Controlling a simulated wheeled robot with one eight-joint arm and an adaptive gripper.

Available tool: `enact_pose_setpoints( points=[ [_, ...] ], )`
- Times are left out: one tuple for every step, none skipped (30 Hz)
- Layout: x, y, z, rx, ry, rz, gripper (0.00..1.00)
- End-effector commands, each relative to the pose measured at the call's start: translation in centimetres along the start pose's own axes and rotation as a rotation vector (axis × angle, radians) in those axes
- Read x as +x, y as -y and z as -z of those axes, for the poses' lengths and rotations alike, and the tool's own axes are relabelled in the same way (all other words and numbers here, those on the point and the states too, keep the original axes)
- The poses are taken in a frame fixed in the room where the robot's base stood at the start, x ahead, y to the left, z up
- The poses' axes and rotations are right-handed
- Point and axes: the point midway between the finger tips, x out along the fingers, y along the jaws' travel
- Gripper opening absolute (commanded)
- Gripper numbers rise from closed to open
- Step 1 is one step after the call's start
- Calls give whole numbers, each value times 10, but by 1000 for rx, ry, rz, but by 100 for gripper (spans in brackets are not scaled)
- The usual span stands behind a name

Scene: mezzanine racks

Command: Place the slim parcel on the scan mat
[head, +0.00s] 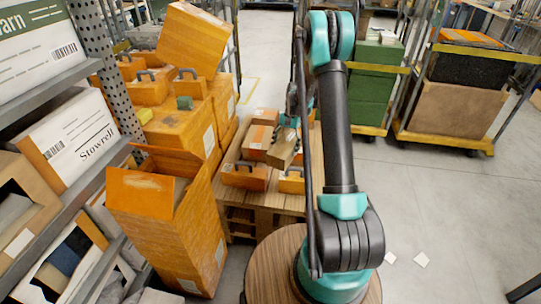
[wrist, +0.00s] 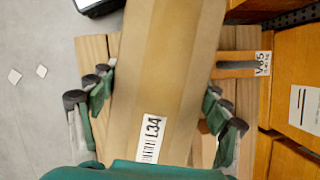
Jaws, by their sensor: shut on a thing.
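A long tan parcel with a white label reading L34 (wrist: 178,65) lies between the fingers of my gripper (wrist: 159,84) in the wrist view. It appears to be the slim parcel. My gripper is shut on it, with green and dark fingers along both its sides. In the head view the parcel (head: 283,149) shows below my gripper (head: 287,122), over the wooden pallet stand. I cannot tell whether it touches what is under it. I cannot make out a scan mat in either view.
The wooden stand (head: 238,218) carries an orange-brown box (head: 257,138) and orange handled cases (head: 245,177). A tall open orange carton (head: 165,220) and stacked orange boxes (head: 182,125) stand left. Loaded trolleys (head: 455,110) stand at right. Grey floor (head: 455,210) is mostly clear.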

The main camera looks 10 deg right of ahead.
Motion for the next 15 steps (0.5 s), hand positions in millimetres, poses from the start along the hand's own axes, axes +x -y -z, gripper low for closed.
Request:
enact_pose_setpoints(
  points=[
    [0,6,7,87,1,37,22],
    [0,11,11,145,0,62,22],
    [1,17,16,222,1,94,22],
    [1,22,20,281,0,119,22],
    [1,27,24,340,1,143,22],
    [0,33,28,418,1,176,22],
    [0,38,32,477,1,201,22],
    [0,43,35,536,0,225,22],
    [-1,49,40,613,1,258,22],
    [-2,54,43,671,1,281,22],
    [-2,58,47,727,0,304,22],
    [-4,64,51,797,1,334,22],
    [-4,67,54,847,0,355,22],
    [-5,71,57,894,1,374,22],
    [-6,75,60,952,1,398,22]
  ],
)
